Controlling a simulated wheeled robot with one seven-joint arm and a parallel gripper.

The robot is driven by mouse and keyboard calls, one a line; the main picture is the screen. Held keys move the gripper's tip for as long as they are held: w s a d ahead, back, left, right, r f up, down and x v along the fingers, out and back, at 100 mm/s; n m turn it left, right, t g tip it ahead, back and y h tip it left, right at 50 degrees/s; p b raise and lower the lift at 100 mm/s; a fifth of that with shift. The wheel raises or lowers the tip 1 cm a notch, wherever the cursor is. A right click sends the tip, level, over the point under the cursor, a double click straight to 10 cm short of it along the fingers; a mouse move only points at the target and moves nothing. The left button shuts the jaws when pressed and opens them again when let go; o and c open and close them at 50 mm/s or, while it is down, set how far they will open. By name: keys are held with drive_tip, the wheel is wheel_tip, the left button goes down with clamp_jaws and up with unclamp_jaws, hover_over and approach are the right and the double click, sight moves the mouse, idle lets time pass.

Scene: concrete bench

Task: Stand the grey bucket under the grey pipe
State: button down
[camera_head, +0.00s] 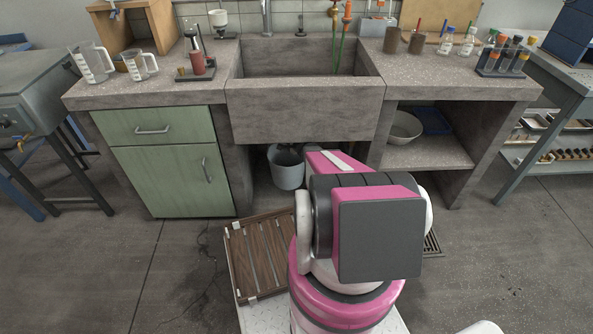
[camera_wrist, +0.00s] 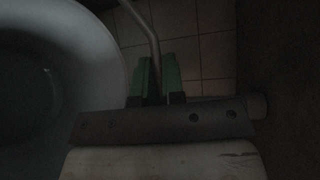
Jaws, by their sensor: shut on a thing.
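The grey bucket (camera_head: 286,174) is upright in the dark space under the sink, left of my arm in the head view. I cannot tell whether its base touches the floor. In the wrist view the bucket's pale curved rim and inside (camera_wrist: 50,80) fill the left side. My gripper (camera_wrist: 160,72) has green fingers shut on the bucket's thin metal handle (camera_wrist: 147,28), beside the rim. In the head view my arm hides the gripper. I cannot make out the grey pipe clearly in the shadow under the sink.
The concrete sink (camera_head: 305,112) hangs over the space, with a green cabinet (camera_head: 165,165) on its left and an open shelf (camera_head: 430,153) with a bowl (camera_head: 404,128) on its right. A wooden slatted rack (camera_head: 265,258) lies in front, left of my arm.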

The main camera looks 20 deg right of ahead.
drive_tip(key=w+d+f, duration=0.4)
drive_tip(key=d+f, duration=0.6)
drive_tip(key=shift+w+d+f, duration=0.25)
drive_tip(key=shift+d+f, duration=0.05)
drive_tip(key=shift+f, duration=0.2)
drive_tip(key=c, duration=1.2)
unclamp_jaws()
drive_tip(key=shift+f, duration=0.1)
drive_tip(key=v, duration=1.2)
